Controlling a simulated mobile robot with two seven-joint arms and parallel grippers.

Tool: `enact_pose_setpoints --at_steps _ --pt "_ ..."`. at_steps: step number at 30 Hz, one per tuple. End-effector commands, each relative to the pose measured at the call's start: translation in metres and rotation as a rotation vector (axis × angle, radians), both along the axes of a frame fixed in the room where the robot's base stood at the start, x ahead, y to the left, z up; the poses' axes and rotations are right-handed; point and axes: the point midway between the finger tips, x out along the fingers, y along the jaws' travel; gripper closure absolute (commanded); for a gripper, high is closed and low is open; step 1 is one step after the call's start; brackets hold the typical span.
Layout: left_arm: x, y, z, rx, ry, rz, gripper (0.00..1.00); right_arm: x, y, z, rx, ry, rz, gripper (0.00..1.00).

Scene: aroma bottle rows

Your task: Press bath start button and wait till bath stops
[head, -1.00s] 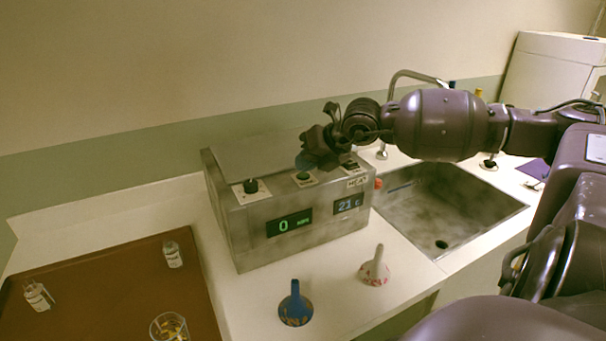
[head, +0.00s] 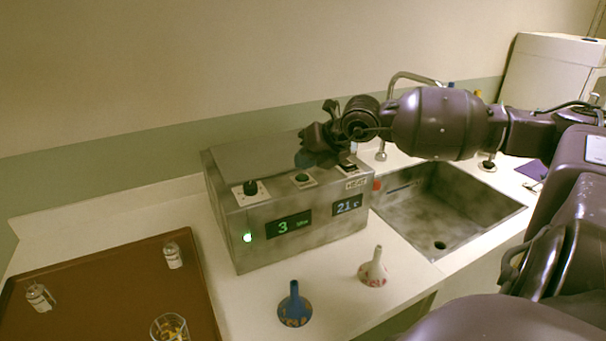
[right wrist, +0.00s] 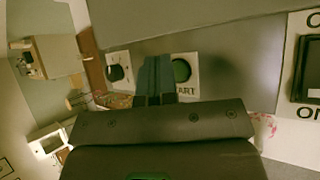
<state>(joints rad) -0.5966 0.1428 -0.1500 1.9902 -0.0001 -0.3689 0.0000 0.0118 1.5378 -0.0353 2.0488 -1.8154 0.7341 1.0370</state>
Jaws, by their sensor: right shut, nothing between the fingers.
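The metal bath (head: 290,255) stands on the white counter. Its top has a black knob (head: 250,187), the green start button (head: 302,178) and a black switch (head: 347,166). Its front display (head: 288,225) reads 3 and the other display (head: 346,205) reads 21 C. A green light (head: 248,237) glows on its front. My right gripper (head: 306,161) is shut and empty, just above and behind the button. In the right wrist view the shut fingers (right wrist: 156,76) lie beside the green button, between it and the knob, and appear apart from it. My left gripper is out of view.
A brown tray (head: 110,290) at left holds small bottles (head: 172,256) and a glass (head: 170,328). A blue funnel (head: 295,305) and a pale funnel (head: 374,268) stand before the bath. A sink (head: 455,205) with a tap lies to the right.

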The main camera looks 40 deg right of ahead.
Motion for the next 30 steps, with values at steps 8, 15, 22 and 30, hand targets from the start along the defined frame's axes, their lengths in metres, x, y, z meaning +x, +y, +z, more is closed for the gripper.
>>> enact_pose_setpoints --at_steps 8,15,22,30 --pt "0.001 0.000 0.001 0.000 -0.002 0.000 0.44 0.000 0.000 0.002 0.001 -0.001 0.001 1.00" --pt "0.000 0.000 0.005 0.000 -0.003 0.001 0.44 0.000 0.000 0.009 0.001 -0.003 0.000 1.00" --pt "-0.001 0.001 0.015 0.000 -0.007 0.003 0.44 0.000 0.000 0.028 -0.001 -0.004 0.001 1.00" --pt "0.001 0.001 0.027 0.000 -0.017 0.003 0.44 0.000 0.000 0.049 0.001 -0.003 0.000 1.00"
